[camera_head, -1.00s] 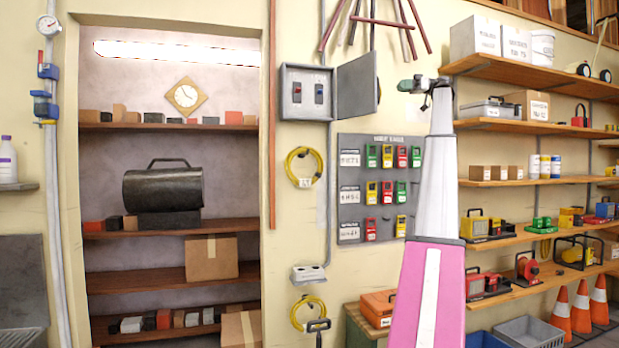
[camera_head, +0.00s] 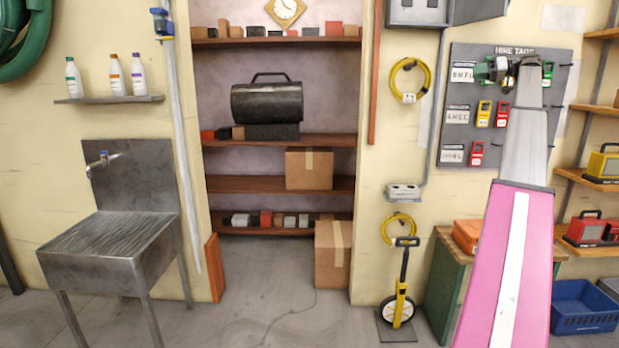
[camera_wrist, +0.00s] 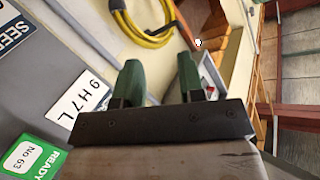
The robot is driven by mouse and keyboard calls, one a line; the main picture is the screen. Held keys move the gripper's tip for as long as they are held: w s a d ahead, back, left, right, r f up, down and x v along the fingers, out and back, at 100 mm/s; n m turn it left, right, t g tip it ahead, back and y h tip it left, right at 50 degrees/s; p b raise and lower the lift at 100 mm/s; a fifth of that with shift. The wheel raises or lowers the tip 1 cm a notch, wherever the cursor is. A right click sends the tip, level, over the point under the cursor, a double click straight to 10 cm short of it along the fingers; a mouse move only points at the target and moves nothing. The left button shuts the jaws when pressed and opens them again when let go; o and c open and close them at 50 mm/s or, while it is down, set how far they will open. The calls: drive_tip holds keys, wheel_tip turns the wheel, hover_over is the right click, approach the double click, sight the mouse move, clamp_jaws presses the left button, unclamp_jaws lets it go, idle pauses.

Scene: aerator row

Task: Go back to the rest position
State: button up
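My gripper (camera_head: 490,70) is held up at the right of the head view, in front of the grey tag board (camera_head: 466,118). In the wrist view its two green fingers (camera_wrist: 159,78) stand apart, with nothing seen between them. The pink and white arm rises below it in the head view and hides part of the board and bench.
A metal sink (camera_head: 110,245) stands at the left under a shelf of bottles (camera_head: 108,99). A shelved alcove (camera_head: 280,185) holds a black heater (camera_head: 267,104) and boxes. A measuring wheel (camera_head: 398,305) and green bench (camera_head: 447,285) stand right. The floor before the alcove is clear.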

drive_tip(key=a+f+m+h, duration=0.1)
drive_tip(key=a+f, duration=0.4)
drive_tip(key=f, duration=0.4)
drive_tip(key=a+f+m+g+h, duration=0.1)
drive_tip(key=a+f+m, duration=0.1)
drive_tip(key=a+f, duration=0.5)
drive_tip(key=a+f+m+h, duration=0.1)
drive_tip(key=a+f, duration=0.3)
drive_tip(key=f, duration=0.7)
drive_tip(key=s+a+f+m+g+h, duration=0.1)
drive_tip(key=s+a+f+h, duration=0.15)
drive_tip(key=a+f, duration=0.65)
drive_tip(key=s+a+f+m+g+h, duration=0.15)
drive_tip(key=s+a+f, duration=0.25)
drive_tip(key=f, duration=0.9)
drive_tip(key=s+a+f+m+g+h, duration=0.1)
drive_tip(key=s+a+f, duration=0.55)
drive_tip(key=f, duration=0.25)
drive_tip(key=s+a+f+g+h, duration=0.1)
drive_tip(key=s+a+f+h, duration=0.1)
drive_tip(key=s+a+f, duration=0.45)
drive_tip(key=s+a+f+g+h, duration=0.1)
drive_tip(key=s+a+f+h, duration=0.1)
drive_tip(key=s+f, duration=0.4)
drive_tip(key=s+a+f+h, duration=0.2)
drive_tip(key=s+f, duration=0.4)
drive_tip(key=s, duration=0.8)
drive_tip(key=shift+a+g, duration=0.2)
drive_tip(key=shift+g, duration=0.15)
drive_tip(key=shift+w, duration=0.1)
